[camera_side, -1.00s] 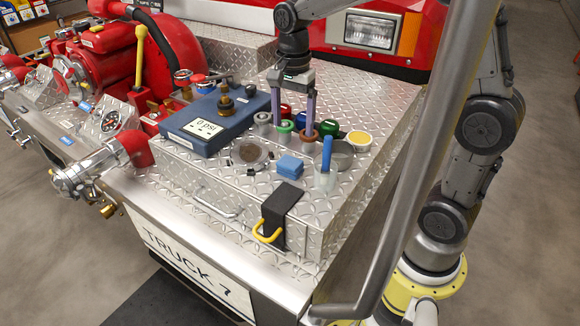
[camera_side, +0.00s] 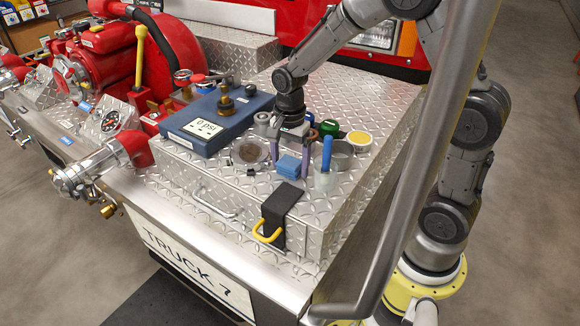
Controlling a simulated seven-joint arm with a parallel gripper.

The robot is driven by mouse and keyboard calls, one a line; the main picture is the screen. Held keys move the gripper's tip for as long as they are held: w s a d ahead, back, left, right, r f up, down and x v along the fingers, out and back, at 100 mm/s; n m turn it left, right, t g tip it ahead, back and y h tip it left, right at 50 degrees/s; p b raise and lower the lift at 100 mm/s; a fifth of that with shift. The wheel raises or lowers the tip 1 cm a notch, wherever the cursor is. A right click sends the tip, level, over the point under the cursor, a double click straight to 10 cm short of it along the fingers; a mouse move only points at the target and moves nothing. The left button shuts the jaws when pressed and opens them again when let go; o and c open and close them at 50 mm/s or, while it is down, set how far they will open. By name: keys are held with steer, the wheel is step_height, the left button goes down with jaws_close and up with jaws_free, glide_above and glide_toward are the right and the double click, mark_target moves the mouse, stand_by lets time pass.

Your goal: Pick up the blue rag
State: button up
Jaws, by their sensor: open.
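The blue rag (camera_side: 289,166) is a small folded block lying on the diamond-plate top of the truck's deck. My gripper (camera_side: 290,171) is low over it, pointing down and open. One finger shows at the rag's left side and the other at its right side. I cannot tell whether either finger touches the rag. The palm hides part of the deck and some small items behind the rag.
A clear cup with a blue stick (camera_side: 326,165) stands close to the right of the rag. A round metal dish (camera_side: 249,153) lies to the left. A blue gauge box (camera_side: 216,121), a green cap (camera_side: 328,128) and a yellow-topped tin (camera_side: 359,139) are farther back. A black strap (camera_side: 282,202) lies in front.

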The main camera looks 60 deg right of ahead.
mark_target(290, 162)
steer(key=c, duration=1.1)
steer(key=shift+r, duration=0.15)
step_height(290, 162, up, 10)
steer(key=shift+f, duration=0.1)
